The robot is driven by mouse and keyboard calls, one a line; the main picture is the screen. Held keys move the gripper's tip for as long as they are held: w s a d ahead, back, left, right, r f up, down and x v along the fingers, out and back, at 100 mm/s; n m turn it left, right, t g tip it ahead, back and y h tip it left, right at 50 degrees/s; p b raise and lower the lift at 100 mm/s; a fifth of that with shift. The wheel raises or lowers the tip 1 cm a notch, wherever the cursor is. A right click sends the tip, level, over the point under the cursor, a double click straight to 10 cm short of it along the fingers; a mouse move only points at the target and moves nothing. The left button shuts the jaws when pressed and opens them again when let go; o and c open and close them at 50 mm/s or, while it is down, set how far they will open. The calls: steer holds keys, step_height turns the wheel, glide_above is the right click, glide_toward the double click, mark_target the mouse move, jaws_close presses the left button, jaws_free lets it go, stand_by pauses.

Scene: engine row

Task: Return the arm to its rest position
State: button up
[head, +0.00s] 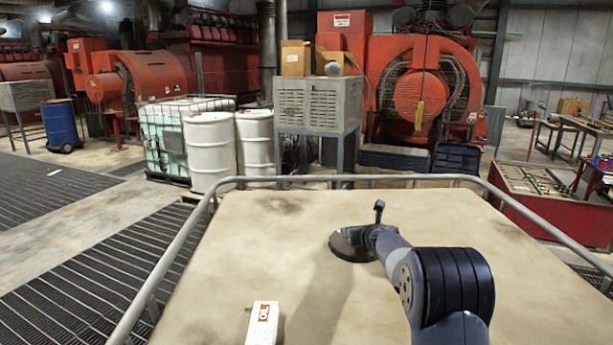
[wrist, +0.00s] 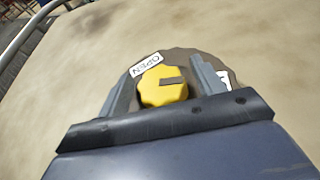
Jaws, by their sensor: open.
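My gripper (wrist: 166,72) is open in the wrist view. Its two grey fingers stand on either side of a yellow knob (wrist: 161,92), with a small gap showing on each side. The knob has a dark slot-like mark and sits on a round brown-grey plate (wrist: 185,58). A white label reading OPEN (wrist: 146,64) is on the plate's left, and part of another label shows at the right. In the head view my arm reaches forward over the tan surface to a dark round shape (head: 350,245). The fingers and knob cannot be made out there.
A white box with an orange label (head: 263,325) is on the tan surface (head: 240,240), left of my arm. A grey rail (head: 175,262) runs around the surface's edge. White drums (head: 209,150) and red engines (head: 418,95) stand beyond it. The surface's left part is mostly clear.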

steer(key=shift+d+f+n+g+y+b, duration=0.1)
steer(key=shift+n+g+y+b, duration=0.3)
steer(key=shift+n+y+b, duration=0.7)
steer(key=shift+s+n+y, duration=0.15)
steer(key=shift+n+y, duration=0.25)
steer(key=shift+y, duration=0.2)
steer(key=shift+v, duration=1.25)
steer(key=shift+r, duration=0.2)
